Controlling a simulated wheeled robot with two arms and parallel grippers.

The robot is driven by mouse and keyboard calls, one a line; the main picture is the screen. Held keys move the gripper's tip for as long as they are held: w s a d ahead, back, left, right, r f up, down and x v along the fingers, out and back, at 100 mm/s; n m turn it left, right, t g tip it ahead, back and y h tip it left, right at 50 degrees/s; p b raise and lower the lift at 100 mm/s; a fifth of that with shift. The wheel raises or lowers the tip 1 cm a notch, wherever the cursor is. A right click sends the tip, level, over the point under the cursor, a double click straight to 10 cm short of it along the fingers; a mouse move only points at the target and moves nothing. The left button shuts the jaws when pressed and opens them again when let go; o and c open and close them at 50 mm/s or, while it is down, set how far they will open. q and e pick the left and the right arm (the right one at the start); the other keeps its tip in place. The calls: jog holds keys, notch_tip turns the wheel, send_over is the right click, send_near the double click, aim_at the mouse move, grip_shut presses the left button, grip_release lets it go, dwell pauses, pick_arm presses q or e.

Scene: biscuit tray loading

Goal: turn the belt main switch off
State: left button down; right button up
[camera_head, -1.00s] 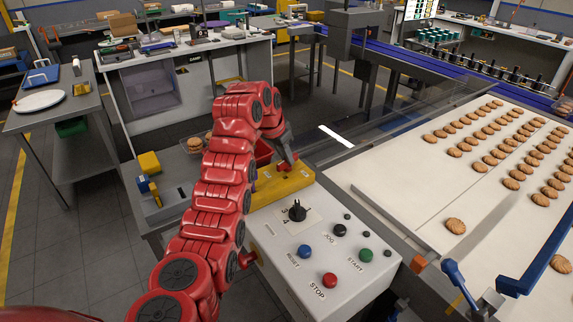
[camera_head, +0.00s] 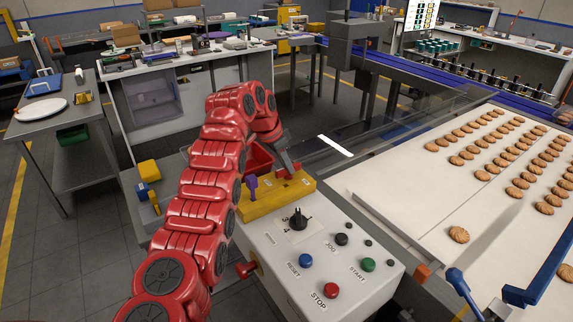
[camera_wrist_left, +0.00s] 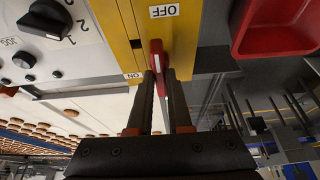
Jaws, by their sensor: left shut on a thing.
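The main switch is a yellow box (camera_head: 240,208) behind the grey control panel. In the left wrist view its yellow face (camera_wrist_left: 122,22) carries an OFF label (camera_wrist_left: 164,12) and an ON label (camera_wrist_left: 134,76). Its red lever (camera_wrist_left: 156,58) stands between these labels. My left gripper (camera_wrist_left: 162,80) is shut on the lever, one finger on each side. In the head view my left gripper (camera_head: 290,167) reaches down to the box's far side, and the lever is hard to make out there. My right gripper is not in view.
The control panel (camera_head: 345,272) has a black dial (camera_head: 298,218) and several buttons. A purple piece (camera_head: 252,187) stands on the yellow box. A red bin (camera_wrist_left: 275,28) is beside the switch. The biscuit belt (camera_head: 400,185) lies to the right.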

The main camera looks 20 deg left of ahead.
pick_arm(q)
jog(key=c, duration=0.8)
grip_release()
jog(key=shift+c, duration=0.2)
jog(key=shift+s+a+r, duration=0.1)
jog(key=shift+a+r, duration=0.05)
jog(key=shift+r, duration=0.3)
jog(key=b+v, duration=0.1)
jog(key=v, duration=0.7)
jog(key=shift+b, duration=0.4)
jog(key=p+v, duration=0.5)
jog(key=v, duration=0.3)
jog(key=shift+s+r, duration=0.15)
jog(key=shift+s, duration=0.05)
